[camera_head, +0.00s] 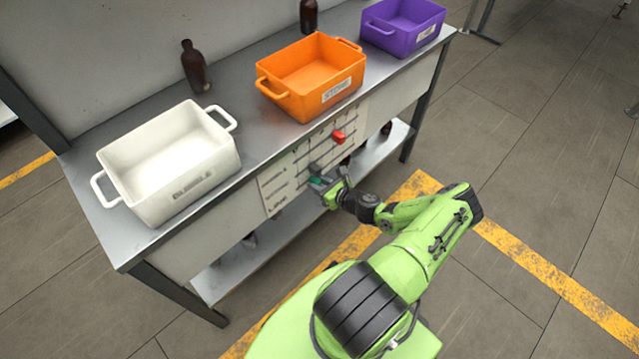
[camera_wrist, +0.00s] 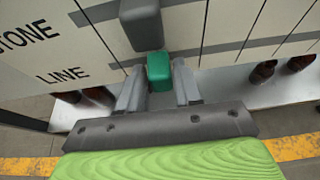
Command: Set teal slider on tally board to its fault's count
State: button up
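The tally board (camera_head: 273,188) is a pale panel with ruled lines on the bench front; the words STONE and LINE show in the wrist view. The teal slider (camera_head: 316,181) is a small block low on the board, partly hidden by my gripper in the head view. In the wrist view the teal slider (camera_wrist: 159,72) sits between the fingertips of my gripper (camera_wrist: 159,88), one finger close on each side. I cannot tell whether the fingers touch it. A grey slider (camera_wrist: 141,24) is just above it, and a red slider (camera_head: 339,136) is further right and higher.
A white crate (camera_head: 228,160), an orange STONE crate (camera_head: 292,101) and a purple crate (camera_head: 400,42) stand on the bench. Amber bottles stand behind them, one at left (camera_head: 195,68) and one further back (camera_head: 308,16). More dark bottles (camera_wrist: 263,71) are on the shelf below the board.

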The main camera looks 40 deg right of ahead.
jog(key=shift+o, duration=1.2)
jog(key=p+v, duration=0.4)
jog(key=v, duration=1.1)
jog(key=shift+s, duration=0.4)
